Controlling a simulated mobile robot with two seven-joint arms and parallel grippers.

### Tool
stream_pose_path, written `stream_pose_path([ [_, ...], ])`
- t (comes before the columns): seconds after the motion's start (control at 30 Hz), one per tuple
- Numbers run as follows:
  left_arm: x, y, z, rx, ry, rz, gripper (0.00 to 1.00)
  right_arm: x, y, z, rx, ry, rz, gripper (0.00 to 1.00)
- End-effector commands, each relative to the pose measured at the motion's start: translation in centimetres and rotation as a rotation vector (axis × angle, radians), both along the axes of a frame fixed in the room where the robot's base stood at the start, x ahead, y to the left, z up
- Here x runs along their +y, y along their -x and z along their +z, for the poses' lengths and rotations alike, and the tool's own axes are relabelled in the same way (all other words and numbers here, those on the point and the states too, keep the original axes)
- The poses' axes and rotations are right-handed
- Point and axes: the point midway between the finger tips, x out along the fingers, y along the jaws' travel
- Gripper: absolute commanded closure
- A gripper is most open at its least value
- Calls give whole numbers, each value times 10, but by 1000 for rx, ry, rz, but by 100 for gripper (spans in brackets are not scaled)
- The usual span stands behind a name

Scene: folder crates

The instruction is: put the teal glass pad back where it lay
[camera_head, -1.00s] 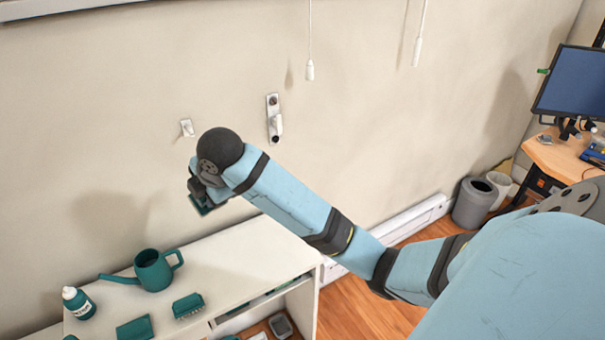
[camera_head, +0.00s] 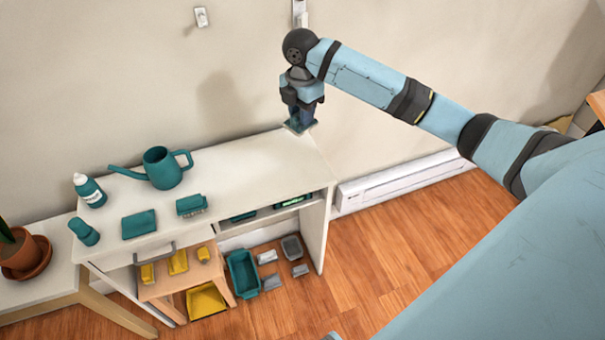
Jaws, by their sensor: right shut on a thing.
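My right gripper (camera_head: 303,116) points down, shut on a small flat dark teal piece, which I take to be the teal glass pad (camera_head: 298,127). The pad shows only in part below the fingers. In the picture they overlap the back right corner of the white desk (camera_head: 258,160); I cannot tell the height of the pad above it. Another flat teal piece (camera_head: 139,224) lies at the desk's front, left of a teal brush (camera_head: 191,205). My left gripper is not in view.
A teal watering can (camera_head: 163,168), a spray bottle (camera_head: 90,190) and a small teal item (camera_head: 84,231) stand on the desk's left half. Its right half looks clear. Below are a wooden stool (camera_head: 183,277) with yellow items and a teal bin (camera_head: 243,273). A potted plant (camera_head: 24,254) stands left.

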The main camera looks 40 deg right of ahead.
Motion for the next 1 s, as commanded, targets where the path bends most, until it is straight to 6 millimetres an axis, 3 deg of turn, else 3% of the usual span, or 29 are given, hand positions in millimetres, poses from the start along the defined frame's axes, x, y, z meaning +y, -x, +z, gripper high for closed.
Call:
stream_pose_path([
  [0.5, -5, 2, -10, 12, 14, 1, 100, 0, 1, -128, 4, 1, -1, 99],
  [0.87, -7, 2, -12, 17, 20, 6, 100, 0, 1, -163, 2, 1, 0, 99],
  [1.0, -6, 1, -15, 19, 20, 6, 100, 0, 1, -185, 2, -1, 0, 99],
])
